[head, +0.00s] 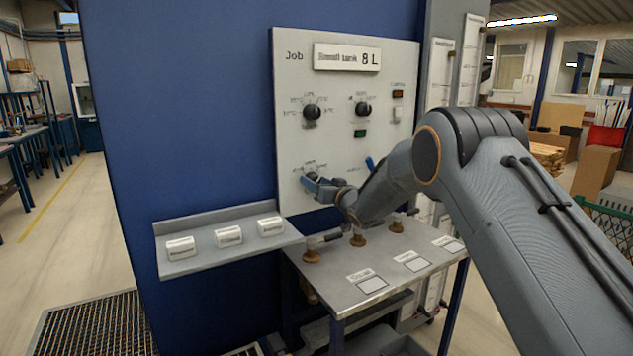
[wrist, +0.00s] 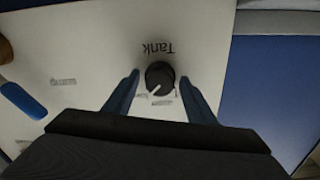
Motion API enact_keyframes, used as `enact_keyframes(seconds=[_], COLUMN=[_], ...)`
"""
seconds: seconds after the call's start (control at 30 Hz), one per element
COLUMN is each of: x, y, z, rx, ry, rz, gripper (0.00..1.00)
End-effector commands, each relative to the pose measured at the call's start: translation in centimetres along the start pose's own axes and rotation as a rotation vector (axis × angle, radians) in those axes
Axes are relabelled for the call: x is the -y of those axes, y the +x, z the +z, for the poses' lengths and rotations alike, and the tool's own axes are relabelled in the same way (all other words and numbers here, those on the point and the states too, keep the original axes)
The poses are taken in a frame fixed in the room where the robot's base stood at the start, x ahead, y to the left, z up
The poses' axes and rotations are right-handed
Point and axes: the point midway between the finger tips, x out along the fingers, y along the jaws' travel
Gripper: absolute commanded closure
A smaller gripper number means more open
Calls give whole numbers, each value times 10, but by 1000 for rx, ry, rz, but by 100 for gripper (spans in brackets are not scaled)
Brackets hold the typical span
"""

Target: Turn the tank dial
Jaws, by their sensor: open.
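The tank dial (wrist: 160,77) is a round black knob with a pale pointer line on the white panel. The word "Tank" is printed beside it, upside down in the wrist view. My gripper (wrist: 160,88) is open, with one blue finger on each side of the knob and a visible gap on both sides. In the head view, my gripper (head: 314,187) is at the lower left of the panel (head: 335,130), and it largely hides the dial there.
Two more black knobs, a left one (head: 312,112) and a right one (head: 363,109), sit higher on the panel. A blue lever (wrist: 22,101) is beside the dial. Below are a shelf with white labelled blocks (head: 228,236) and a metal bench (head: 330,278) with brass fittings.

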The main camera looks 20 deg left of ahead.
Motion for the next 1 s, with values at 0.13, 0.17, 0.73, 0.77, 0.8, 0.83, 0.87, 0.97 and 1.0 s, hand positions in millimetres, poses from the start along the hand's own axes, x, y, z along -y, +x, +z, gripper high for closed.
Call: enact_keyframes(seconds=[0.13,0.17,0.73,0.77,0.8,0.83,0.87,0.97,1.0], x=[0,0,0,0,0,0,0,0,0], y=[4,4,3,3,3,3,4,4,4], z=[0,0,0,0,0,0,0,1,1], rx=[0,0,0,0,-1,-1,-1,-2,-2], ry=[0,0,-5,-8,-14,-20,-28,-65,-84], rz=[-1,0,0,0,0,-1,-1,-1,-1], gripper=[49,49,90,90,90,90,90,90,90])
